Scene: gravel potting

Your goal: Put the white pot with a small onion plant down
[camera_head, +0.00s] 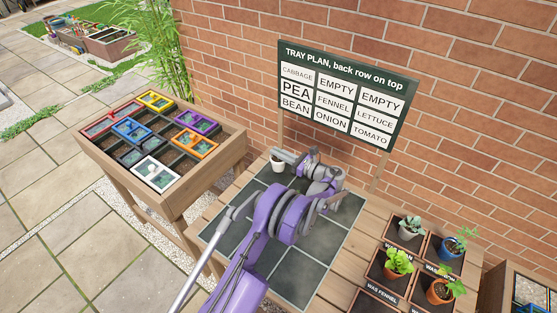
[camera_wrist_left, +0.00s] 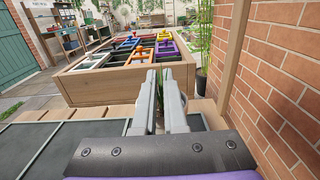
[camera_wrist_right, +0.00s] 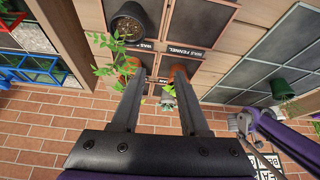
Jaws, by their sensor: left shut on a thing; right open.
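The white pot (camera_head: 278,165) shows at the far left corner of the dark gridded tray (camera_head: 287,285) in the head view. My left gripper (camera_head: 284,156) is shut at its top and hides most of its plant. I cannot tell whether the pot's base touches the tray. In the left wrist view my left gripper (camera_wrist_left: 160,80) has its fingers close together, and they hide most of what they hold. My right gripper (camera_wrist_right: 158,75) is open and empty in the right wrist view, above the potted plants. It is outside the head view.
A sign (camera_head: 345,95) stands behind the tray. Several potted plants, including a blue pot (camera_head: 445,250), stand at right. A raised wooden planter (camera_head: 225,155) with coloured frames is at left. The right wrist view shows a green pot (camera_wrist_right: 283,89) on the tray. A brick wall (camera_head: 480,100) closes the back.

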